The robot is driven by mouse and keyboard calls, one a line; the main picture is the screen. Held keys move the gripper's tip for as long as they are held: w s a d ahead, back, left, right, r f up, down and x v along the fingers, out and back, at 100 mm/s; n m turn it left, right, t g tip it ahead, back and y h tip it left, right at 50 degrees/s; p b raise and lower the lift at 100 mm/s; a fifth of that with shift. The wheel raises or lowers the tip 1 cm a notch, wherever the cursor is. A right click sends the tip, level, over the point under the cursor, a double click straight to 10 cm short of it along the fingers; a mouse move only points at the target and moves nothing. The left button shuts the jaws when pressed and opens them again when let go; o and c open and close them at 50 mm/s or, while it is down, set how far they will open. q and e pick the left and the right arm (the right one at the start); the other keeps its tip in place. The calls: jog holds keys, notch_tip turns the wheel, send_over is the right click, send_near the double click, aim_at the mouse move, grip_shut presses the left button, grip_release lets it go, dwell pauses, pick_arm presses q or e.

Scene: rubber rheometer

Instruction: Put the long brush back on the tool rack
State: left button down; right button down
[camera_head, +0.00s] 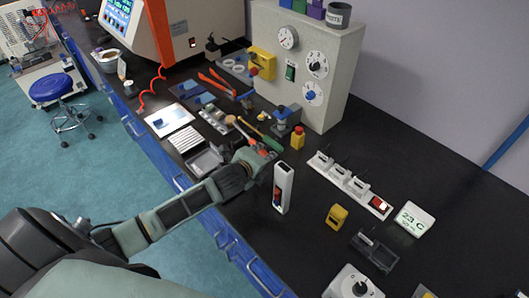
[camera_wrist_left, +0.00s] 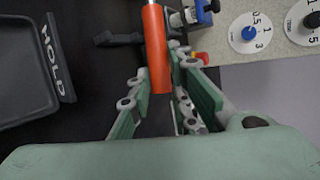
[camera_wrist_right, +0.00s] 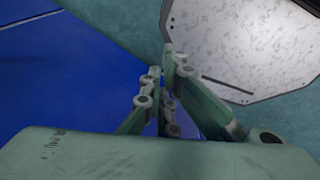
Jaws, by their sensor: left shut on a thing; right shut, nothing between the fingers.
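My left gripper (camera_head: 262,160) is over the black bench near its front edge. In the left wrist view, the left gripper (camera_wrist_left: 160,88) is shut on an orange handle (camera_wrist_left: 155,45), which appears to be the long brush; its bristles are out of view. The orange handle runs away from the fingers towards the top edge of that view. A dark bracket-like piece (camera_wrist_left: 118,39) lies beside the handle; I cannot tell if it is part of the tool rack. My right gripper (camera_wrist_right: 164,75) is shut and empty in the right wrist view, away from the bench top.
A grey tray marked HOLD (camera_wrist_left: 25,75) lies left of the left gripper. A white upright device (camera_head: 283,188) stands close to its right. Bare bench (camera_head: 245,215) shows in front.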

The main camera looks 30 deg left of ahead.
pick_arm(q)
jog(key=shift+s+r, duration=0.15)
jog(key=shift+p, duration=0.3)
jog(key=shift+f, duration=0.25)
jog(key=shift+f+b, duration=0.6)
jog(key=shift+f, duration=0.5)
jog(key=shift+f+b, duration=0.8)
jog(key=shift+f, duration=0.15)
jog(key=c, duration=1.5)
grip_release()
jog(key=shift+c, duration=0.2)
pick_arm(e)
jog(key=shift+s+d+f, duration=0.1)
jog(key=shift+s+f, duration=1.05)
